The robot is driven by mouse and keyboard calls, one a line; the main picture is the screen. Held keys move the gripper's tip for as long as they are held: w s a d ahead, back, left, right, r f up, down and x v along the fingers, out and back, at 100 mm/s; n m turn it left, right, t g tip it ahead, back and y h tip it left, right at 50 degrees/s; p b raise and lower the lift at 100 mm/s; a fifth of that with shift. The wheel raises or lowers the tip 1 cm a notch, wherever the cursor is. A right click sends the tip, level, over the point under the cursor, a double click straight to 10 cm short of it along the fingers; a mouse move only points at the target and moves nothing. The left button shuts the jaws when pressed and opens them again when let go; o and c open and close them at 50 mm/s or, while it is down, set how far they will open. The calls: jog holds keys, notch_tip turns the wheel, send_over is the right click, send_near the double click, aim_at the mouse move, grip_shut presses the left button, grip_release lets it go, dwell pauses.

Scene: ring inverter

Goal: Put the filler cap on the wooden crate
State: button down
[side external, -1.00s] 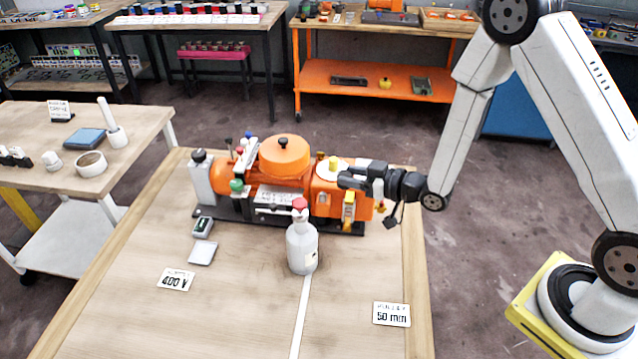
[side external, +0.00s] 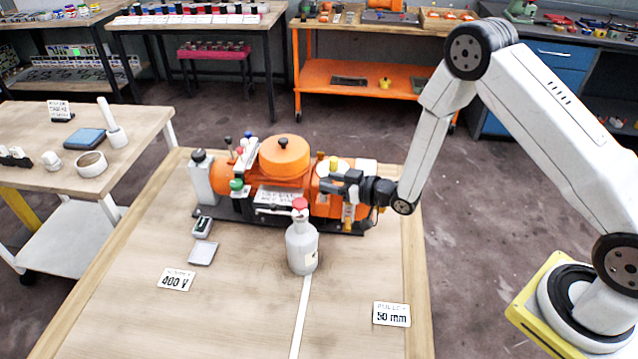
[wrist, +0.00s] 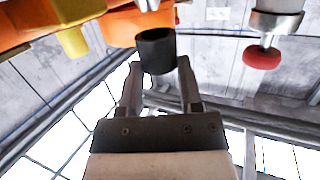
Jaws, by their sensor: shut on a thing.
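My gripper (side external: 330,184) is at the right part of the orange machine (side external: 262,182), close in front of it. In the wrist view my gripper (wrist: 159,65) is shut on a dark cylindrical cap (wrist: 156,48), which looks like the filler cap. The cap sits at the fingertips, just by the orange body; I cannot tell whether it touches the machine. In the side view the cap is too small and dark to make out against the fingers. A shallow wooden box (side external: 428,20) with orange items stands on the far bench; I cannot tell whether it is the wooden crate.
A grey bottle with a red top (side external: 302,246) stands in front of the machine, close to my gripper. A small grey plate (side external: 203,253) and sign cards (side external: 391,314) lie on the table. The table's front is mostly clear. A side table (side external: 60,128) is at left.

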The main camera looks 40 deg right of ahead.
aim_at(329, 202)
jog(key=shift+w+f, duration=0.25)
jog(key=shift+f, duration=0.05)
jog(key=shift+w+f, duration=0.2)
jog(key=shift+f, duration=1.35)
jog(key=shift+f, duration=0.15)
jog(key=shift+c, duration=1.3)
grip_release()
jog(key=shift+s, duration=0.1)
jog(key=v, duration=0.7)
jog(key=shift+s, duration=0.2)
